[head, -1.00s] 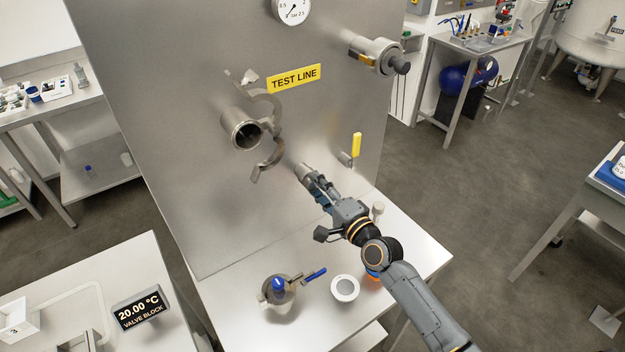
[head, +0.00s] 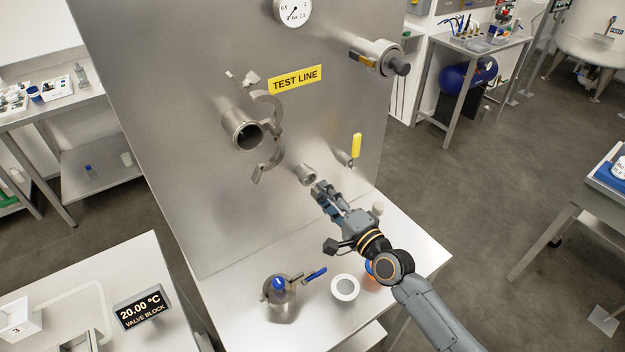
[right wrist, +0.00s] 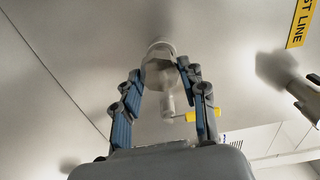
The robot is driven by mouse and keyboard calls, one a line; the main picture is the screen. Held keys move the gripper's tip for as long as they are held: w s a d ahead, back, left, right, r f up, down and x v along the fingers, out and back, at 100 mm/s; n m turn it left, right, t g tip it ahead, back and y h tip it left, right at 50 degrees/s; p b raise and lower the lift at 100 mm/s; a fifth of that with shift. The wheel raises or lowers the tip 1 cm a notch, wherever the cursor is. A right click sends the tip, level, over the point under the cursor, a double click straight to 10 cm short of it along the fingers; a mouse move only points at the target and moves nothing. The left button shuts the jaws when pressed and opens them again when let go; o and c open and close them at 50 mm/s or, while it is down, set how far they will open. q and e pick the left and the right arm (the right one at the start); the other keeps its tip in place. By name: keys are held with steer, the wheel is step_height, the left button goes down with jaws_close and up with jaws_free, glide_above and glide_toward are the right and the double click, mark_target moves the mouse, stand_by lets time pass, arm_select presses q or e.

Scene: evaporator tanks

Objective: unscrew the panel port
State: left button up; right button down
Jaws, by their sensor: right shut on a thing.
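The panel port (head: 307,174) is a short round metal stub on the upright steel panel (head: 215,210), below and right of the TEST LINE label. Its end looks hollow in the head view. My left gripper is not in view.
A yellow-handled valve (head: 356,147) sits right of the port. An open pipe with a hinged clamp (head: 243,132) juts out at left. Below, the bench (head: 420,257) holds a blue-handled metal vessel (head: 279,291) and a round grey-white cup (head: 345,288).

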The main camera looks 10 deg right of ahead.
mark_target(322, 197)
steer(key=v, duration=0.4)
steer(key=shift+w+r, duration=0.1)
stand_by(0.5)
steer(key=shift+s+a+f, duration=0.2)
steer(key=shift+s+f, duration=0.1)
steer(key=s+f+m+h+b, duration=0.2)
steer(key=s+b, duration=0.3)
steer(key=s, duration=0.3)
steer(key=s+d+f+m+t+h+b, duration=0.1)
steer(key=s+h+b, duration=0.3)
steer(key=s, duration=0.5)
steer(key=shift+s+f+m+b, duration=0.15)
steer(key=shift+f+m+b, duration=0.35)
steer(key=shift+f+b, duration=0.25)
